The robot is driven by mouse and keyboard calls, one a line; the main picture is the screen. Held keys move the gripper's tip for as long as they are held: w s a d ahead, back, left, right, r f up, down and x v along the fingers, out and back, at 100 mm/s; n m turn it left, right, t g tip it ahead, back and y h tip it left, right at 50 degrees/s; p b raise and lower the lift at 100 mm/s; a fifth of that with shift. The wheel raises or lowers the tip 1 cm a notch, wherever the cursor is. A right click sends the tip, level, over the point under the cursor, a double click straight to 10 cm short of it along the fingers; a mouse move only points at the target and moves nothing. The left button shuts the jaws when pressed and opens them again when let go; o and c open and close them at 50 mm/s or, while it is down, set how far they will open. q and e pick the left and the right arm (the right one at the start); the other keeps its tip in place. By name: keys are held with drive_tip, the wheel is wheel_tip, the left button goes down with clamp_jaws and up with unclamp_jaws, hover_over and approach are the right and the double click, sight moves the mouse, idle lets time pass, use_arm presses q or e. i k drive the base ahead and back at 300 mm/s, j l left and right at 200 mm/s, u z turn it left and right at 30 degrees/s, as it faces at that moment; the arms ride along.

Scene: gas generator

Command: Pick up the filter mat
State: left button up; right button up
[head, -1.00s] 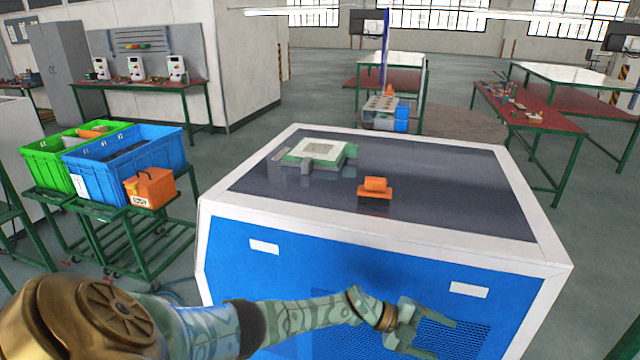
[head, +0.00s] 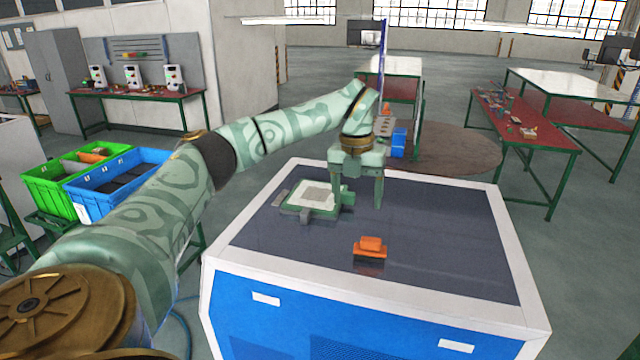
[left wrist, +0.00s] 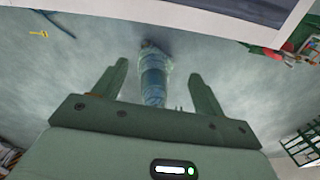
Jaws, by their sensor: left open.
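The filter mat appears to be the pale square pad (head: 315,196) seated in a green-and-white frame (head: 296,209) on top of the blue generator housing (head: 350,313). My left gripper (head: 357,206) is open and empty, its fingers hanging down over the housing top just right of the frame. One finger overlaps the frame's right edge in the head view; I cannot tell whether they touch. In the left wrist view the two fingers of the left gripper (left wrist: 157,82) are spread with nothing between them, and the mat is not seen. My right gripper is not in view.
An orange-handled block (head: 370,248) sits on the dark housing top in front of the gripper. Green (head: 50,190) and blue (head: 100,206) crates stand at the left. Red-topped tables (head: 525,120) are at the right. The housing top's right side is clear.

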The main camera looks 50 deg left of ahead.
sight(318, 195)
drive_tip(key=i+j, duration=0.95)
drive_tip(key=j, duration=0.25)
